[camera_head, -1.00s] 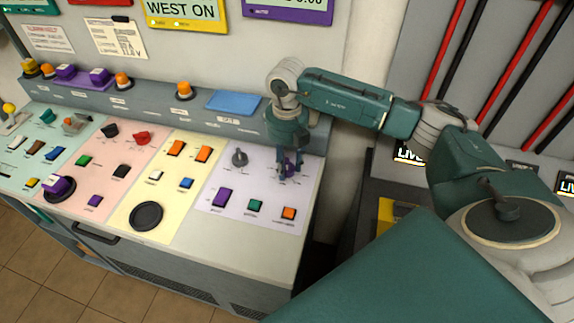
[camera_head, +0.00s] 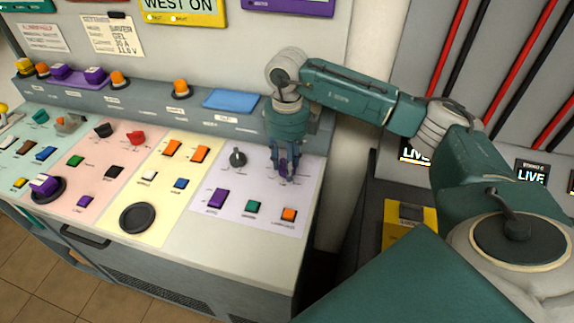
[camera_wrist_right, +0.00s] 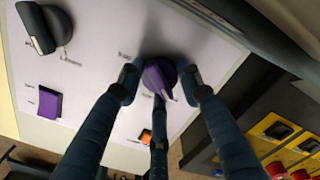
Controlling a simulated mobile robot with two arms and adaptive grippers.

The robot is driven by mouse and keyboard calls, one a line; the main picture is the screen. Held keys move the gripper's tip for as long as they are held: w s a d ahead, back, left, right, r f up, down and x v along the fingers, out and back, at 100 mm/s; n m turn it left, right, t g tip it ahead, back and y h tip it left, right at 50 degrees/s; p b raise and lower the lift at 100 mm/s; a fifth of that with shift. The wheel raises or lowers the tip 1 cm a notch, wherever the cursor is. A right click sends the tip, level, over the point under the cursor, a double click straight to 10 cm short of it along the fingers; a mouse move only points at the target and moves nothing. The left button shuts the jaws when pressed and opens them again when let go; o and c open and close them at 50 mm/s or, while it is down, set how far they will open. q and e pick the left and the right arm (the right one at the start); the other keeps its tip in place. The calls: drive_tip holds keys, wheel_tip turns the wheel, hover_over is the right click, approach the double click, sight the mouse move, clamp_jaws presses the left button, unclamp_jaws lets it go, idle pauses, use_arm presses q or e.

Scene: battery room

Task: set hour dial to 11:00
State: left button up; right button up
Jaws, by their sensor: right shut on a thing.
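My right gripper (camera_head: 284,172) points down at the right end of the sloped console, over the lilac panel (camera_head: 250,185). Its fingers are shut on a purple dial (camera_wrist_right: 158,76), which shows between the fingertips in the right wrist view. The dial's pointed end faces down and slightly right in that view. In the head view the fingers largely hide the dial. A dark grey dial (camera_head: 238,157) sits on the same panel to the left, and it also shows in the right wrist view (camera_wrist_right: 44,27). My left gripper is not in view.
On the lilac panel are a purple switch (camera_head: 217,198), a green switch (camera_head: 253,206) and an orange switch (camera_head: 289,214). A purple-framed display (camera_head: 290,6) is cut off above. A blue plate (camera_head: 231,99) lies on the ledge behind. A dark cabinet stands right of the console.

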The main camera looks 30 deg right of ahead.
drive_tip(key=shift+s, duration=0.1)
idle(0.4)
drive_tip(key=o, duration=1.1)
drive_tip(key=shift+o, duration=0.2)
wheel_tip(320, 180, up, 12)
